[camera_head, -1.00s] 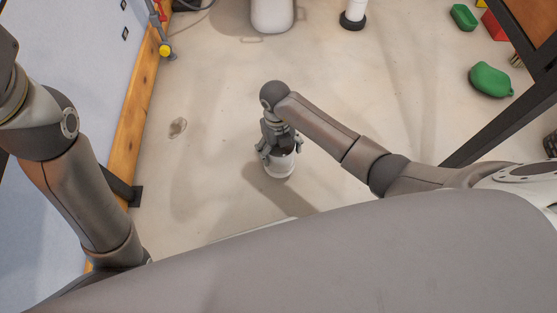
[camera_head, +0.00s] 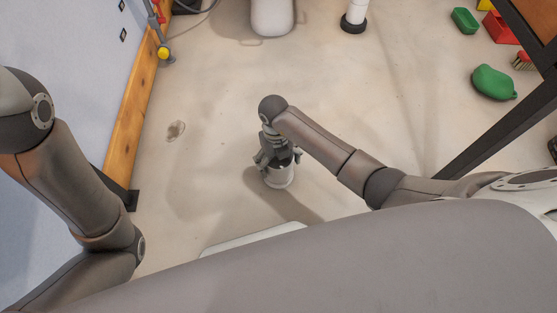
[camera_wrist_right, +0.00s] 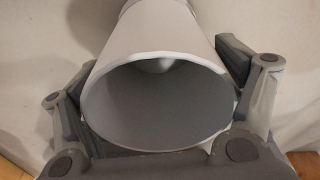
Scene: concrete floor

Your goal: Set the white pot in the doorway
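The white pot (camera_head: 279,177) is below my right gripper in the head view, near the middle of the picture. My right gripper (camera_head: 277,160) reaches down with its fingers on either side of the pot and is shut on it. In the right wrist view the pot (camera_wrist_right: 160,105) shows its wide open mouth, empty inside, between the two fingers. I cannot tell whether its base touches the floor. My left arm is at the left edge of the head view, and its gripper is out of view. I cannot make out a doorway.
A pale wall panel with a wooden bottom rail (camera_head: 130,110) runs along the left. A white rounded object (camera_head: 272,17) and a white post with a black foot (camera_head: 354,17) stand at the back. A green object (camera_head: 493,82) and red bin (camera_head: 499,28) are right. Floor around the pot is clear.

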